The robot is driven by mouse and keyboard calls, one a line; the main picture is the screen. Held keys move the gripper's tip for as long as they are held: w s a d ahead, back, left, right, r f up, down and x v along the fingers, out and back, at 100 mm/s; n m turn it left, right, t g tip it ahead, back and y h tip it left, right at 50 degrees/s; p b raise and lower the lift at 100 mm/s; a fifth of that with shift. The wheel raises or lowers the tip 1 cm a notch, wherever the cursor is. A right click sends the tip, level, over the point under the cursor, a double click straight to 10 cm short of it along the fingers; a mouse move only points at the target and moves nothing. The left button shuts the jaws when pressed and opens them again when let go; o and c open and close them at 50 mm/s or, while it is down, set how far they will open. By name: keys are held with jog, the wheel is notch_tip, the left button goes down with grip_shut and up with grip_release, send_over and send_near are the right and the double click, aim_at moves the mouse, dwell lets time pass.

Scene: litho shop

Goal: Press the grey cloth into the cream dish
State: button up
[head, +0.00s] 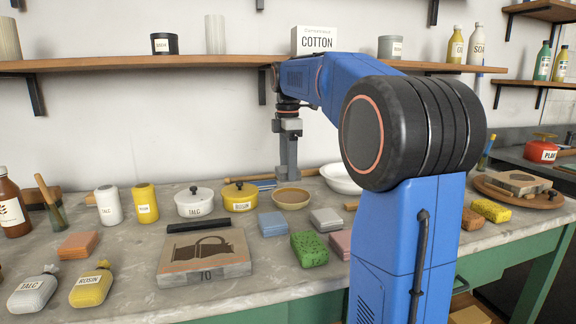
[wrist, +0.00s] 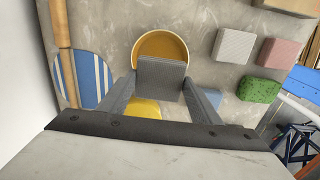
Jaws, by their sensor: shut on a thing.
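My gripper (head: 288,160) points down just above the back rim of a round, shallow dish (head: 291,203) with a tan inside, which I take for the cream dish. In the wrist view my gripper (wrist: 160,82) is shut on a dark grey squarish piece (wrist: 160,76), the grey cloth. The cloth covers the near part of the dish (wrist: 143,42) in that view, and the far rim shows. It appears held above the dish; whether it touches is unclear.
A yellow lidded pot (head: 240,196) stands close left of the dish. A blue block (head: 272,223), a light grey block (head: 326,219) and a green sponge (head: 309,248) lie in front. A white bowl (head: 343,179) stands behind to the right. The shelf (head: 180,63) runs above.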

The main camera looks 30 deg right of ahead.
jog(key=shift+d+f, duration=0.1)
jog(key=shift+d, duration=0.5)
jog(key=shift+f, duration=2.9)
jog(key=shift+f, duration=0.55)
jog(key=shift+r, duration=3.55)
jog(key=shift+f, duration=3.4)
